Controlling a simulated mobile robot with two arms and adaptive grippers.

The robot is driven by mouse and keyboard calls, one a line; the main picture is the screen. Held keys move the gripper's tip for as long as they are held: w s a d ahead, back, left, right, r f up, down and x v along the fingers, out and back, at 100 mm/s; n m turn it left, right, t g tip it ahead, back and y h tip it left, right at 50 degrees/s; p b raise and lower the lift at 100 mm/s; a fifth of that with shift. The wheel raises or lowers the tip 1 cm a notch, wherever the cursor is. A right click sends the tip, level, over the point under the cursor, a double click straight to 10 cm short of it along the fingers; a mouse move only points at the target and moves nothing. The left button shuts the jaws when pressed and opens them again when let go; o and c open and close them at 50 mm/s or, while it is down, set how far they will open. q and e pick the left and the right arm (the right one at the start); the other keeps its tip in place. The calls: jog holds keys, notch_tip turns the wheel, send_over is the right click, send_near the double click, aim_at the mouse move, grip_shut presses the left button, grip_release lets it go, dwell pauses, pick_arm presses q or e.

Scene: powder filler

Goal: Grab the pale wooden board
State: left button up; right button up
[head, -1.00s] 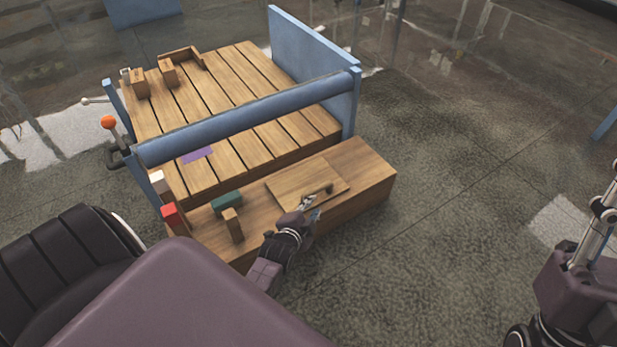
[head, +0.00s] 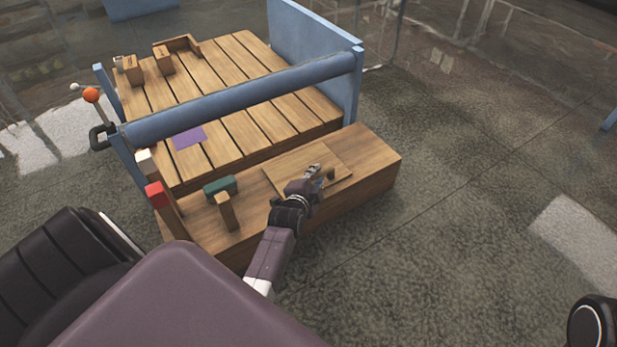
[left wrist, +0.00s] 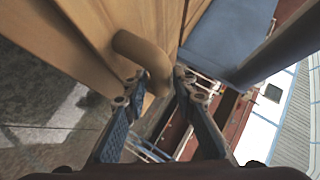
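The pale wooden board (head: 286,167) lies flat on the brown wooden bench (head: 378,152) in the head view and has a small curved handle. My left gripper (head: 315,172) is over the board at this handle and hides part of it. In the left wrist view the rounded handle (left wrist: 142,52) reaches between the fingertips of my left gripper (left wrist: 158,85). The fingers look parted, with a narrow gap on the right side of the handle. Firm contact cannot be made out. My right gripper is not in view.
A green block (head: 220,186), an upright wooden piece (head: 228,212) and a red-topped post (head: 156,194) stand left of the board. A blue bar (head: 240,92) crosses behind, over a slatted deck with a purple patch (head: 188,138).

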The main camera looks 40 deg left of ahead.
pick_arm(q)
jog(key=shift+w+a+f, duration=0.2)
jog(key=shift+w+f, duration=0.05)
jog(key=shift+w, duration=0.25)
grip_shut()
jog(key=shift+r, duration=0.15)
